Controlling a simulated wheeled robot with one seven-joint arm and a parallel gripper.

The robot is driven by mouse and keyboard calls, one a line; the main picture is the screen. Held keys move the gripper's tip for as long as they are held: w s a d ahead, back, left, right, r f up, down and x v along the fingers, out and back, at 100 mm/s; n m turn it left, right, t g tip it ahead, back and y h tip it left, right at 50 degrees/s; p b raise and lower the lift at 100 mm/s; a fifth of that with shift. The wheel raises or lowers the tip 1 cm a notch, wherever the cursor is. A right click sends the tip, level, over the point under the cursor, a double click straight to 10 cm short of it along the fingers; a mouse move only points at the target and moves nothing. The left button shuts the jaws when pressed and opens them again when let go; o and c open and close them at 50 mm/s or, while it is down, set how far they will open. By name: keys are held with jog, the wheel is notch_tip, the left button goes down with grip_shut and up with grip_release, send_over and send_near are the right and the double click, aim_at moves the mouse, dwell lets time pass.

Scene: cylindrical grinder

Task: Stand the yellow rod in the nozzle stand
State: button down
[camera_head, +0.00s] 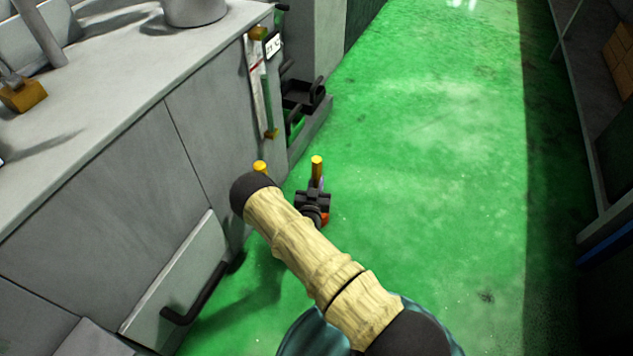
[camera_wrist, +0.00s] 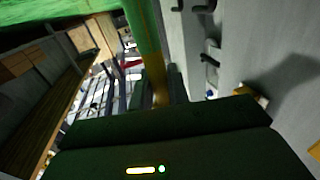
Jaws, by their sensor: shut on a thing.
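The yellow rod (camera_head: 317,167) stands roughly upright in my gripper (camera_head: 315,190) in the head view, its top showing above the dark jaws. In the wrist view, the rod (camera_wrist: 158,78) runs between the two fingers of my gripper (camera_wrist: 160,90), which is shut on it. My gripper is out over the green floor, to the right of the grey cabinet. The rod's lower part is hidden in the head view. I cannot make out the nozzle stand for certain in either view.
The grey cabinet (camera_head: 140,165) fills the left, with a dark handle (camera_head: 195,300) on its front. A yellow-brown block (camera_head: 22,95) sits on its top. A small yellow-topped thing (camera_head: 260,167) shows behind my arm. The green floor (camera_head: 430,180) is clear at right.

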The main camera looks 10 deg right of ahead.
jog(key=shift+f+b, duration=0.5)
jog(key=shift+f, duration=0.3)
jog(key=c, duration=1.3)
grip_release()
jog(key=p+v, duration=0.7)
jog(key=v, duration=1)
jog(key=shift+s+p, duration=0.2)
jog(key=shift+p, duration=0.2)
jog(key=shift+w+r, duration=0.1)
